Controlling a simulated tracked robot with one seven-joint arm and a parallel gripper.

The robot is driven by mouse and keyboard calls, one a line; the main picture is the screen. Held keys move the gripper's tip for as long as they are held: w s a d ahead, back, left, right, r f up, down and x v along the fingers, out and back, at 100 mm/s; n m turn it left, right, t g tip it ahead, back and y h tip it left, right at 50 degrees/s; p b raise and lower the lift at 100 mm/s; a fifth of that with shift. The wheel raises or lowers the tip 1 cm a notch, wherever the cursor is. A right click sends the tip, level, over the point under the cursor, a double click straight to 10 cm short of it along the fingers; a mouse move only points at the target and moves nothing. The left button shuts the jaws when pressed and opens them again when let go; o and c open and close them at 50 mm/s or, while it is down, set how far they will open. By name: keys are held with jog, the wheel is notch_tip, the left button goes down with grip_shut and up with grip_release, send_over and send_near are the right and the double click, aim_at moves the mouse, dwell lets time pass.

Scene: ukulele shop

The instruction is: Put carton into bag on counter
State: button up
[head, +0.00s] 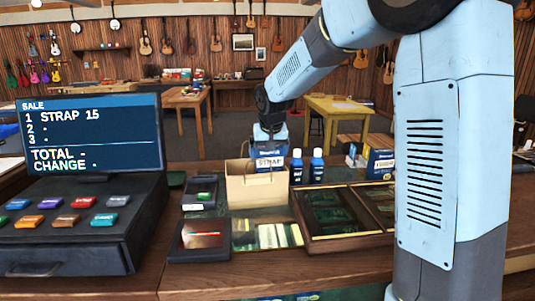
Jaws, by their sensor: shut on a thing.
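The carton (271,162) is a small box with a blue top and a white band reading "STRAP". My gripper (270,136) points down and is shut on the carton from above. The carton is behind or over the back rim of the tan paper bag (257,188), which stands open and upright on the counter (235,284). The bag's front hides the carton's lower part, so I cannot tell whether it is inside the bag or behind it.
Two blue bottles (317,166) stand right of the bag. A wooden-framed case (342,211) lies right of it, a dark card device (200,239) in front. A cash register (88,180) showing "STRAP 15" stands left. Boxes (378,158) stand at the right.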

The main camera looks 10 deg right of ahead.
dwell(0.3)
jog(key=o, duration=0.8)
jog(key=shift+c, duration=0.2)
jog(key=v, duration=1.3)
jog(key=s+d, duration=0.5)
jog(key=s, duration=0.3)
jog(key=s+d, duration=0.5)
jog(key=s, duration=0.3)
jog(key=s+d+f, duration=0.2)
jog(key=s, duration=0.5)
jog(key=s+d+f+t, duration=0.1)
jog(key=s+d+f, duration=0.1)
jog(key=s, duration=0.5)
jog(key=shift+f+m, duration=0.4)
jog(key=shift+f, duration=0.2)
